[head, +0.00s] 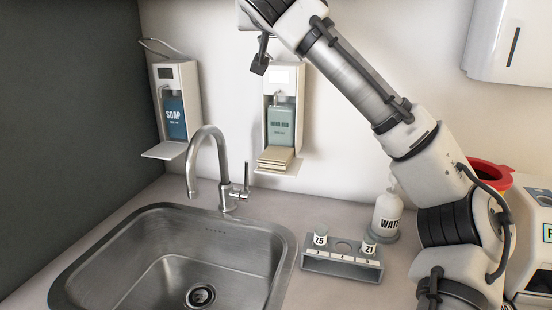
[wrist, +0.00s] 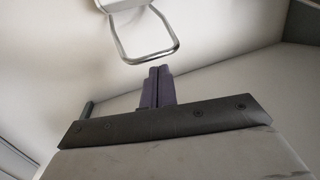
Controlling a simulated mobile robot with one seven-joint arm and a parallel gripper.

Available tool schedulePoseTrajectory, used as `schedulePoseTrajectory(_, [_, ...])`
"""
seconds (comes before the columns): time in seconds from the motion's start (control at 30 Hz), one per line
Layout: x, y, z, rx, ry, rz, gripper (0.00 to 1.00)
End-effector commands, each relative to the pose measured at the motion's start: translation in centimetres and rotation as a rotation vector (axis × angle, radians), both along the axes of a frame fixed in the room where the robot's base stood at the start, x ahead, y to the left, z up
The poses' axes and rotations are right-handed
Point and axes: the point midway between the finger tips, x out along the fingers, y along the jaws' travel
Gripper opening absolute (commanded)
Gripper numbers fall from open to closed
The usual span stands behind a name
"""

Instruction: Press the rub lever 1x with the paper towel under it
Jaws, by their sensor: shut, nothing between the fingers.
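The hand rub dispenser (head: 281,125) hangs on the wall, with a green bottle inside. A folded, cream-coloured paper towel (head: 275,158) lies on its lower tray, under the outlet. The rub lever, a bent metal loop (wrist: 148,52), shows in the wrist view; in the head view I cannot make it out behind my arm. My gripper (wrist: 158,70) shows in the wrist view with its dark fingers together and empty. Its tips appear just below the loop's end in the picture; I cannot tell whether they touch.
A soap dispenser (head: 175,110) with its own wire lever hangs at left. Below are the tap (head: 207,150) and steel sink (head: 170,255). A grey rack (head: 341,265) with vials, a water bottle (head: 387,215) and a red-rimmed container (head: 488,174) stand at right.

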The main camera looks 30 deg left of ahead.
Motion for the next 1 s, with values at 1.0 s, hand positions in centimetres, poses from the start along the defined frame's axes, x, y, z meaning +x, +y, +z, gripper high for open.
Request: schedulePoseTrajectory(1.0, [0.0, 0.0, -2.5, -0.001, 0.002, 0.001, 0.00])
